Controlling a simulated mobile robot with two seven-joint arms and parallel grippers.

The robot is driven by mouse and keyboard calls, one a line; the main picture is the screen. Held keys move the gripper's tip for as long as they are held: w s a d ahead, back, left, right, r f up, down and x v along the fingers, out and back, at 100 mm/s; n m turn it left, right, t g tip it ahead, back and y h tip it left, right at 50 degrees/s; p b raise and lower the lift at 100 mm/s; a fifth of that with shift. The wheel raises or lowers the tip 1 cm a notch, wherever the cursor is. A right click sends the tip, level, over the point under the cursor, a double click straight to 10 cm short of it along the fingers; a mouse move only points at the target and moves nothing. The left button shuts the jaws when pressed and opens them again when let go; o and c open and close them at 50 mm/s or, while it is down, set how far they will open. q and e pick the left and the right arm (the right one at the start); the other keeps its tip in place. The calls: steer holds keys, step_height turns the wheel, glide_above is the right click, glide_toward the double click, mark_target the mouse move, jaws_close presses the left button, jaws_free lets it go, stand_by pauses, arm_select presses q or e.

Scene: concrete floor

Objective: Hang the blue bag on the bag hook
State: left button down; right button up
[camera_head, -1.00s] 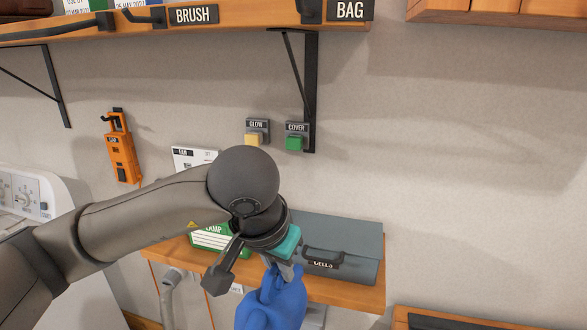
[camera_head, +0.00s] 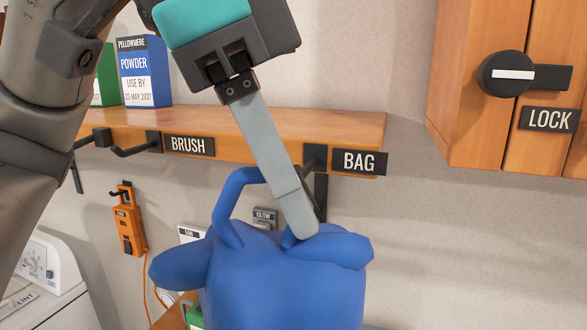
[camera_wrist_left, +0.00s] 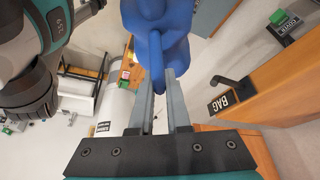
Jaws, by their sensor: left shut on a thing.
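The blue bag (camera_head: 285,285) hangs from my left gripper (camera_head: 300,225), with a looped handle (camera_head: 232,200) standing up to the left of the fingers. In the left wrist view, the bag (camera_wrist_left: 165,22) is beyond the fingertips, and my left gripper (camera_wrist_left: 158,75) is shut on its strap. The bag hook (camera_head: 315,158) is a black peg on the shelf edge beside the BAG label (camera_head: 359,162), partly hidden behind the fingers. The hook also shows at right in the wrist view (camera_wrist_left: 232,84), apart from the bag. My right gripper is not in view.
The wooden shelf (camera_head: 250,122) holds a blue powder box (camera_head: 143,72) and has another hook (camera_head: 135,150) beside the BRUSH label. A wooden cabinet (camera_head: 470,130) with a LOCK knob stands at right. An orange device (camera_head: 128,222) hangs on the wall. Wall below the cabinet is clear.

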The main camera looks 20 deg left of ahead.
arm_select(q)
steer(key=shift+w+f, duration=0.1)
steer(key=shift+w, duration=1.1)
steer(key=shift+w+d+f+p, duration=0.15)
steer(key=shift+w+p, duration=0.25)
steer(key=shift+w, duration=1.4)
steer(key=shift+w+f+p, duration=0.1)
steer(key=shift+w+p, duration=0.25)
steer(key=shift+w, duration=1.15)
steer(key=shift+f, duration=0.15)
steer(key=shift+w+f, duration=0.35)
arm_select(e)
steer(key=shift+s+r, duration=0.15)
steer(key=shift+r, duration=0.65)
arm_select(q)
steer(key=shift+f, duration=0.1)
